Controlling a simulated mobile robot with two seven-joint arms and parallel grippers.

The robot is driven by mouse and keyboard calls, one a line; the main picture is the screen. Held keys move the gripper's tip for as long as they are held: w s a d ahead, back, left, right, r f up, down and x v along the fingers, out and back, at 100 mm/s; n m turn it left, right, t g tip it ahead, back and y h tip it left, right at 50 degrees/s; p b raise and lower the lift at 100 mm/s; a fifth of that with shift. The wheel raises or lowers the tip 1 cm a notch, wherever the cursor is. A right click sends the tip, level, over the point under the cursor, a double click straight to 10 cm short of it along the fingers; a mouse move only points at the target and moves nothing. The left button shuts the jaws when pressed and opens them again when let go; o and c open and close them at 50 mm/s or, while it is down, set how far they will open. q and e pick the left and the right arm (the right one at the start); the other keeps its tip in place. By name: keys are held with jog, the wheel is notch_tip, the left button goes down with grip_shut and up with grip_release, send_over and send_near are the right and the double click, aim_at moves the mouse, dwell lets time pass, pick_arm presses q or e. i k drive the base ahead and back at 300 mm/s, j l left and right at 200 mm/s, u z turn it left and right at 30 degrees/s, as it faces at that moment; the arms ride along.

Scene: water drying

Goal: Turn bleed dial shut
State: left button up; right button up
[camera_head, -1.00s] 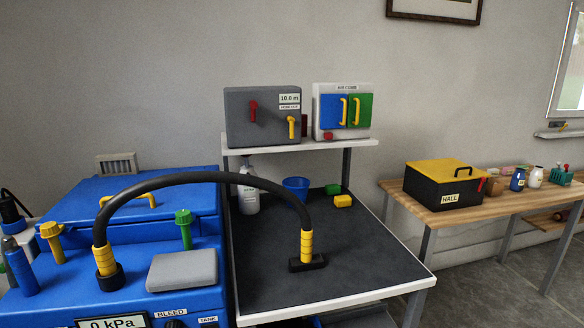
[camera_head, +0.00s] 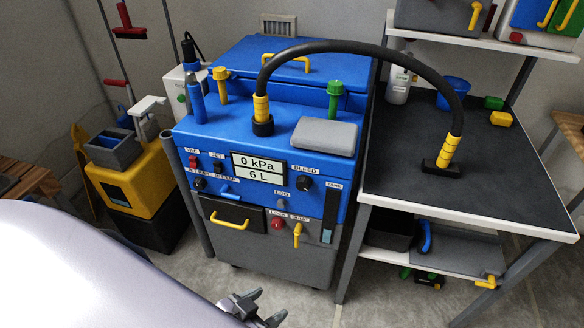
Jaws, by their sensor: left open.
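The bleed dial (camera_head: 304,184) is a small round black knob on the front panel of the blue machine (camera_head: 245,127), under the label BLEED (camera_head: 304,170). It sits right of the display (camera_head: 258,168), which reads 0 kPa and 6 L. The dial's exact angle is too small to tell. My left gripper (camera_head: 262,306) is at the bottom of the view, low in front of the machine, apart from the dial and empty, with its jaws open. My right gripper is out of view.
A black hose with yellow cuffs arches from the machine's top to the dark bench (camera_head: 420,165) at right. A yellow handle (camera_head: 297,234) and drawer pull (camera_head: 229,222) stick out below the panel. A yellow cart (camera_head: 132,180) stands at left. Floor before the machine looks clear.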

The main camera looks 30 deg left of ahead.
aim_at(304, 182)
jog(key=i+l+u, duration=0.4)
jog(key=l, duration=0.25)
jog(key=i+l+u, duration=0.2)
jog(key=l, duration=0.15)
